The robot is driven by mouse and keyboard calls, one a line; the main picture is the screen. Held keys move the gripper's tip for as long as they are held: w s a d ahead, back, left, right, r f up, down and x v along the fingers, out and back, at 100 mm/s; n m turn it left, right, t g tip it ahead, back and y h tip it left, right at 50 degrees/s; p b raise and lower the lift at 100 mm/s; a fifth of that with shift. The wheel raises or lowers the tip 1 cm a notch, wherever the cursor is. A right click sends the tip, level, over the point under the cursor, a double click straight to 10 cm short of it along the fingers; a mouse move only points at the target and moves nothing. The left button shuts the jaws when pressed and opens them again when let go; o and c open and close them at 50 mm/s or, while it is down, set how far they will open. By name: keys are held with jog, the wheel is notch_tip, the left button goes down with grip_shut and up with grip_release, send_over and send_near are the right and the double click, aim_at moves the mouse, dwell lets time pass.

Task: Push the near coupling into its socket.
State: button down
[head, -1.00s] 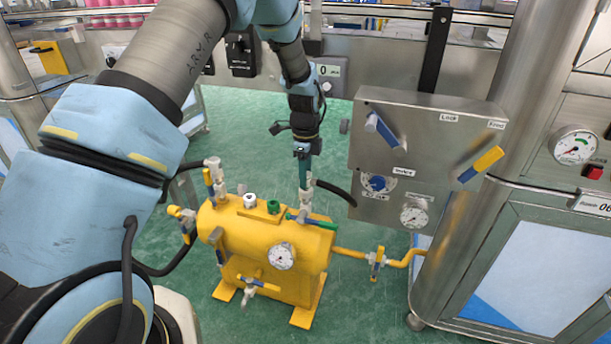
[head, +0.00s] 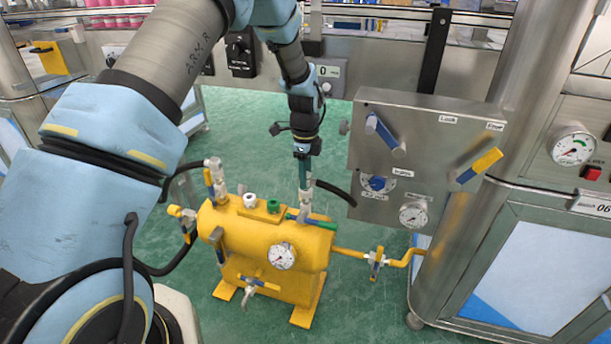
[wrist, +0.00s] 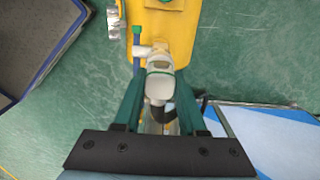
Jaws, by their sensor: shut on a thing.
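The near coupling (head: 306,197) is a pale metal fitting with a black hose, upright above the right end of the yellow tank (head: 262,240). My gripper (head: 304,184) points down over it. In the wrist view the green fingers of my gripper (wrist: 158,100) stand on both sides of the coupling (wrist: 160,86) and are shut on it. The coupling lines up with the fitting on the tank top, beside a green-and-blue valve handle (head: 303,217). The socket's mouth is hidden, so I cannot tell how deep the coupling sits.
A second hose coupling (head: 216,176) stands at the tank's left end. A yellow pipe with a valve (head: 376,263) runs from the tank to the right. Green floor lies open around the tank.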

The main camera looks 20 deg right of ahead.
jog(key=shift+f, duration=0.65)
dwell(2.3)
jog(key=shift+c, duration=2)
grip_release()
notch_tip(320, 180, up, 11)
jog(key=shift+f+p, duration=0.1)
jog(key=shift+p, duration=0.35)
